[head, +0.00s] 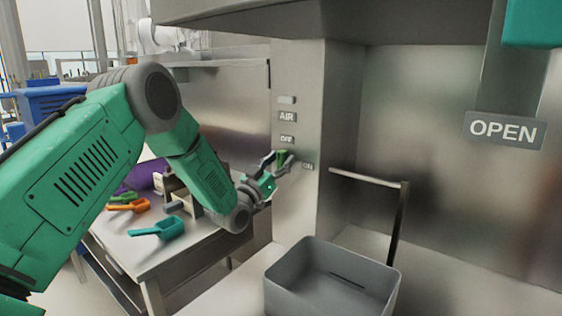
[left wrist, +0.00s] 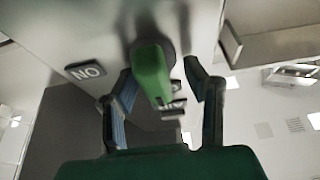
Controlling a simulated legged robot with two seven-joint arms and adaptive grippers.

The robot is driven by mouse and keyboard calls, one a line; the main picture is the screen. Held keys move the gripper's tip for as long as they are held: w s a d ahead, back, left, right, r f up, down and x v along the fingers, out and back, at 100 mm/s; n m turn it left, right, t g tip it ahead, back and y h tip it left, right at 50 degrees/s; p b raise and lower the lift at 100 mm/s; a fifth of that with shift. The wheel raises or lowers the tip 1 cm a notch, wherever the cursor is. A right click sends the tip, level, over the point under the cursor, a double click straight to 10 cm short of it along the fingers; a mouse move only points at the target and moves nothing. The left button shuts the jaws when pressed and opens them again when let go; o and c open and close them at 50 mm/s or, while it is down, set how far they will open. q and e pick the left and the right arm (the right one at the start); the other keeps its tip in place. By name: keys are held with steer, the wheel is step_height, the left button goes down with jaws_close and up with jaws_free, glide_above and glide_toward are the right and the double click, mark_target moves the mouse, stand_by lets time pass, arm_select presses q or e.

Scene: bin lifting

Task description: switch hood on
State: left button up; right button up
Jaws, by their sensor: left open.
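The hood switch is a green knob (head: 282,157) on the narrow steel side panel, and it also shows in the left wrist view (left wrist: 151,72). An "OFF" label (head: 287,139) is above it and an "ON" label (head: 308,166) is to its right. My left gripper (head: 273,163) is open at the panel. In the left wrist view its fingers stand on both sides of the green knob, with gaps visible. Contact with the knob cannot be made out. My right gripper is not in view.
An "AIR" label (head: 287,117) is higher on the panel. A grey bin (head: 330,287) stands below right, near a metal handle bar (head: 370,178). A side table (head: 145,250) with colored scoops is on the left. An "OPEN" sign (head: 504,130) hangs at right.

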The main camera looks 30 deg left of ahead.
arm_select(q)
steer(key=c, duration=0.4)
steer(key=shift+d, duration=0.1)
steer(key=c, duration=0.4)
